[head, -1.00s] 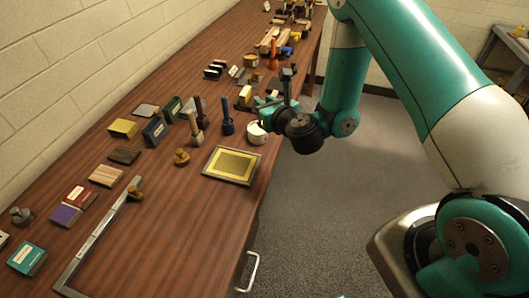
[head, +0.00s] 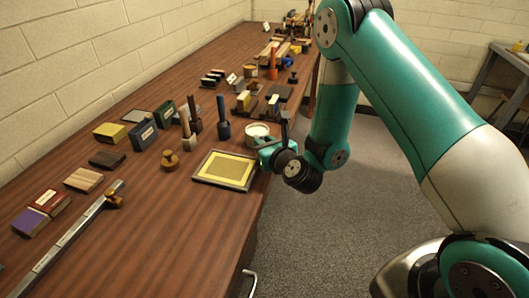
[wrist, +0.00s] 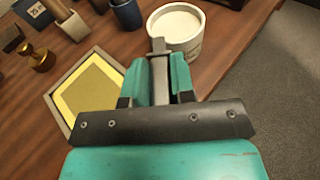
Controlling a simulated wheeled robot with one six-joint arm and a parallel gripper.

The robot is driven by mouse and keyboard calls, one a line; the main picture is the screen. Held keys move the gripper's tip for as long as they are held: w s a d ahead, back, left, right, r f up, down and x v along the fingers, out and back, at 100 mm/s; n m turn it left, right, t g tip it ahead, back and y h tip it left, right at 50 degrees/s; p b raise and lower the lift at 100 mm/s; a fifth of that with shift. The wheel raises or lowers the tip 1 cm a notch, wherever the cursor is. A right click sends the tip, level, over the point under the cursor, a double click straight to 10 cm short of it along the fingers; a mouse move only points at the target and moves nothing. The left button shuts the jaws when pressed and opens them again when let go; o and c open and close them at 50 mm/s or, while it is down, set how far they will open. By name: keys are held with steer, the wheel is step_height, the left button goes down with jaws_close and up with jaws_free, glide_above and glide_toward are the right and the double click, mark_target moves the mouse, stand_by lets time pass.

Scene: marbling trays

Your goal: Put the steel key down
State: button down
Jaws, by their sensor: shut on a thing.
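My gripper (wrist: 159,78) is shut on a slim grey metal piece, the steel key (wrist: 158,47), which shows between the teal fingers in the wrist view. In the head view my gripper (head: 268,150) is at the table's right edge, beside the right corner of the framed yellow tray (head: 196,176) and in front of the white tub (head: 257,130). I cannot make out the key in the head view, nor tell whether it touches anything.
The wooden table (head: 150,250) runs along a block wall. A long metal ruler (head: 65,240) lies nearer. Bare wood shows in front of the tray.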

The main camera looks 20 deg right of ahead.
steer(key=shift+s+f, duration=0.15)
steer(key=shift+f, duration=0.1)
steer(key=c, duration=1)
jaws_free()
steer(key=shift+b, duration=0.35)
